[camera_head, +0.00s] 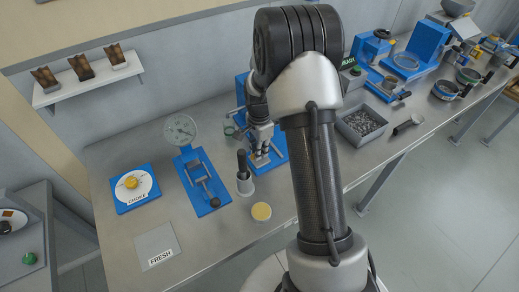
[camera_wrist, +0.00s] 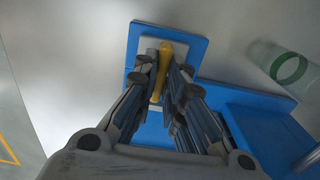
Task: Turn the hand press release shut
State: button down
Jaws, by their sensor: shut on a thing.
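The release handle (camera_wrist: 163,60) is a yellow lever on a pale block, on a blue base plate (camera_wrist: 197,48) in the wrist view. It points roughly up and down that picture. My gripper (camera_wrist: 160,80) is shut on it, with one finger on each side, and they hide part of its lower end. In the head view my gripper (camera_head: 262,147) is low over the blue hand press base (camera_head: 278,146) behind my arm. The handle is mostly hidden there.
A clear cylinder with a green ring (camera_wrist: 291,68) stands close by at right in the wrist view. A bin of metal bits (camera_head: 361,124) is right of my arm.

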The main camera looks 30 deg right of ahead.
jog(key=c, duration=1.7)
grip_release()
jog(key=shift+o, duration=0.2)
notch_tip(320, 180, up, 12)
